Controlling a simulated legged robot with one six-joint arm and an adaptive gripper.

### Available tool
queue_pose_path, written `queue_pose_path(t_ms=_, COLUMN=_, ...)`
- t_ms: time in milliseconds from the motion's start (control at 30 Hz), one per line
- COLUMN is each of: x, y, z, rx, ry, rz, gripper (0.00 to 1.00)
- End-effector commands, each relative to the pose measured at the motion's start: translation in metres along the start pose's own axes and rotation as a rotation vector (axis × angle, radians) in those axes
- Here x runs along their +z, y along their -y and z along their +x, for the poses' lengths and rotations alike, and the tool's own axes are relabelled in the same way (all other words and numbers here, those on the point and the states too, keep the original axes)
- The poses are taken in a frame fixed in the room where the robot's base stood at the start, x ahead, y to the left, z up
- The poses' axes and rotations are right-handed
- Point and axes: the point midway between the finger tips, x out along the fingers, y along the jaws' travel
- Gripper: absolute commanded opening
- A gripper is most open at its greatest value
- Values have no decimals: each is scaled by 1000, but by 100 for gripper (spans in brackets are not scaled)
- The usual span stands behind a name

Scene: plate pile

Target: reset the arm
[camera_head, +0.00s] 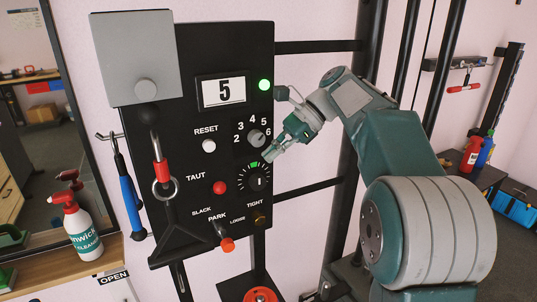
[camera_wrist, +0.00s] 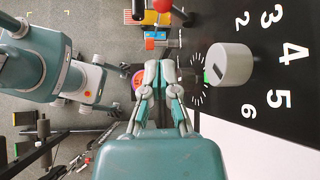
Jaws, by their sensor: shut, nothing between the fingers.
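My gripper (camera_head: 268,155) hangs in front of the right side of a black panel (camera_head: 183,60), its fingertips close to the lower dial (camera_head: 260,183). I cannot tell whether they touch it. In the wrist view the gripper (camera_wrist: 160,68) has its fingers together and empty, covering part of the ticked dial. The grey selector knob (camera_head: 256,137), ringed by the numbers 2 to 6, is just above the fingertips. It also shows in the wrist view (camera_wrist: 230,63), right of the fingers. The white button under RESET (camera_head: 209,146) is to the left of the knob.
Black posts (camera_head: 367,80) stand behind my arm. A spray bottle (camera_head: 82,228) stands on the left shelf.

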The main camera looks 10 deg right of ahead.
Motion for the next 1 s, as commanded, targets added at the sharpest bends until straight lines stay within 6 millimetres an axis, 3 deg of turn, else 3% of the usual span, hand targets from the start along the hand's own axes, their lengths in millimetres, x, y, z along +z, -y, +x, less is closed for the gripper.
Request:
queue_pose_path(t_ms=167, x=7, y=-13, z=6, rx=-13, ry=-57, rz=-54, gripper=0)
queue_pose_path(t_ms=467, x=11, y=-86, z=35, rx=-15, ry=-371, rz=-369, gripper=0)
queue_pose_path(t_ms=767, x=-11, y=-174, z=61, rx=98, ry=-699, rz=-763, gripper=0)
queue_pose_path(t_ms=1000, x=-42, y=-239, z=82, rx=263, ry=-935, rz=-1108, gripper=0)
